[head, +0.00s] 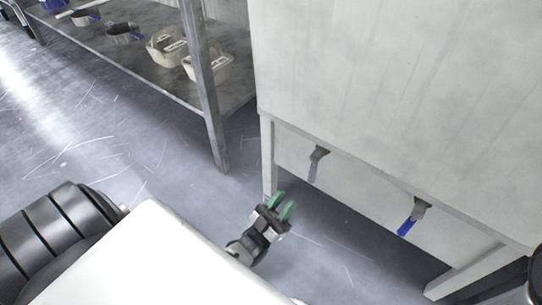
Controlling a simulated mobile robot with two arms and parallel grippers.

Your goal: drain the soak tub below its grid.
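The pale tub (390,90) fills the upper right of the head view on a light frame; its inside and grid are out of sight. Two valves hang under its lower edge: one with a grey lever (314,170), one with a blue lever (409,223). Both levers point downward, the blue one slanting to the left. My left gripper (282,204) has green fingertips that are apart, with nothing visible between them. In the picture it is below and left of the grey lever, and not touching either lever. My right gripper is not in view.
A metal shelf table (203,75) stands at upper left, its leg near the tub. On its lower shelf are cream caddies (207,64) and dark-handled scoop-like items (124,33). The tub frame's leg (268,155) is just beyond my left gripper. The grey floor (110,150) at left is clear.

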